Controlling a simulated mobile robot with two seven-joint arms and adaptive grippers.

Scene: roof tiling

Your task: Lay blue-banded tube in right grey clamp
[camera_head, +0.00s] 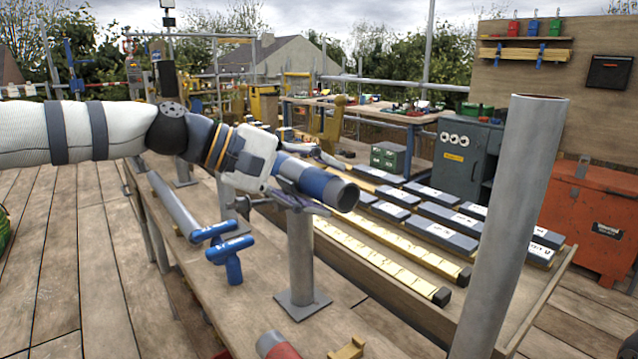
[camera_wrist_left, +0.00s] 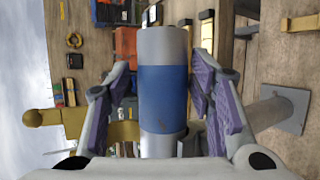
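The blue-banded tube (camera_head: 318,181) is pale grey with a wide blue band and is held level above the bench. My left gripper (camera_head: 318,183) is around it, one finger above and one below. The left wrist view shows the tube (camera_wrist_left: 163,95) between the purple pads of the gripper (camera_wrist_left: 160,75), close against the lower finger; firm contact with the upper is unclear. A grey post (camera_head: 300,255) on a square base stands below; its top is hidden by the gripper, so I cannot make out a clamp there. My right gripper is not in view.
A tall grey pole (camera_head: 510,225) rises at the right foreground. On the bench (camera_head: 250,305) lie a blue T-shaped fitting (camera_head: 231,258), a grey pipe (camera_head: 173,204), a red-banded tube (camera_head: 277,345) and a yellow block (camera_head: 348,348). Slate tiles (camera_head: 437,230) and battens lie behind right.

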